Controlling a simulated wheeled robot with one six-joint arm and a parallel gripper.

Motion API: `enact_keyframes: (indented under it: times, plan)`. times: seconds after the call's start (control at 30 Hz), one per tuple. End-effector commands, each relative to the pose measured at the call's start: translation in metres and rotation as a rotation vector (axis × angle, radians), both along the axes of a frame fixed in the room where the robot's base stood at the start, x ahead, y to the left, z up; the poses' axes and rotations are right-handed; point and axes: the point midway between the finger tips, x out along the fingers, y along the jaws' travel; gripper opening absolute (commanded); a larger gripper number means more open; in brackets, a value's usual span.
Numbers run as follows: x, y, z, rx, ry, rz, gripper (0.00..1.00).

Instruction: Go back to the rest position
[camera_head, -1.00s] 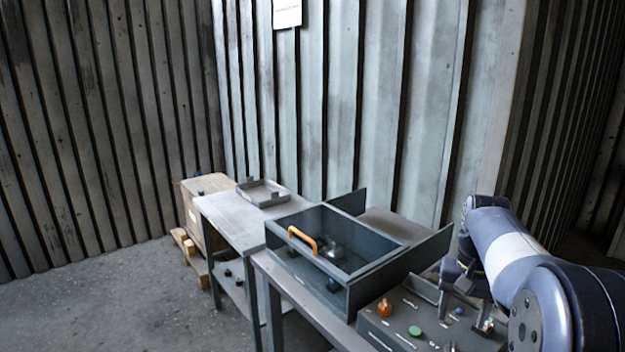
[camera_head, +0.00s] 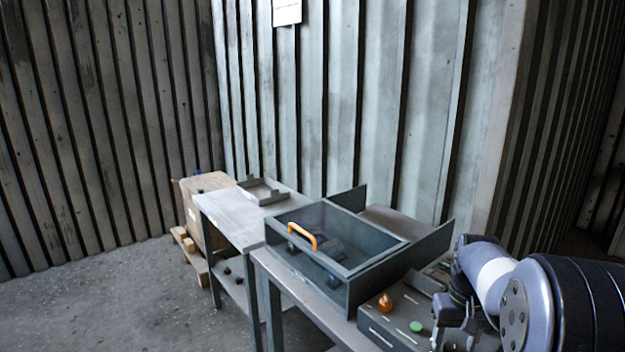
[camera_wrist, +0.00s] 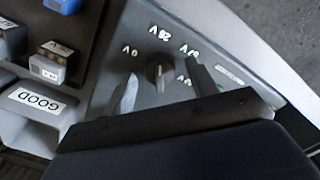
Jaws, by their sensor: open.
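My gripper (camera_head: 452,318) is low over the right side of the grey control panel (camera_head: 378,335) in the head view, partly hidden by my own arm. In the wrist view my gripper (camera_wrist: 162,92) is open. Its two fingers stand apart on either side of a dark knob (camera_wrist: 158,74), with voltage markings around it. Nothing shows held between them. I cannot tell whether the fingertips touch the panel.
An orange knob (camera_head: 385,303) and a green button (camera_head: 416,326) are on the panel. Beside it stands a dark box with a clear lid and orange handle (camera_head: 302,237). Floor (camera_head: 130,300) at left is clear.

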Motion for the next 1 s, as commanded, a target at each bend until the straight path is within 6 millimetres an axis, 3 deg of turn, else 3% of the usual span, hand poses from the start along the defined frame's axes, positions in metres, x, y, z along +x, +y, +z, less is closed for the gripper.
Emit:
enact_keyframes:
  times: [0.9,1.0]
  plan:
    - [0.0,0.0,-0.003,-0.001,-0.002,0.755,0.55]
    - [0.001,0.0,0.025,-0.003,-0.005,0.752,0.55]
